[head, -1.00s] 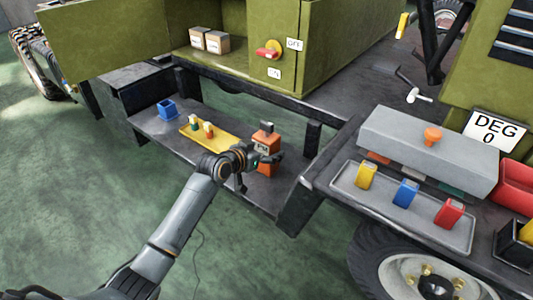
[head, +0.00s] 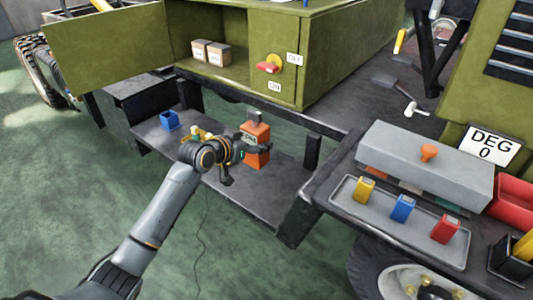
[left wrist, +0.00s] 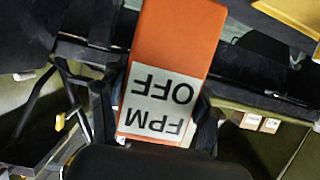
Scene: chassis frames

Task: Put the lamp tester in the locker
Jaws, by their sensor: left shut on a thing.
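My right gripper is not in view.
Two cardboard boxes (head: 218,54) stand inside the locker; floor beside them is free. A red-handled switch (head: 267,67) sits on its front. A grey tray (head: 400,228) with coloured blocks is at right.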

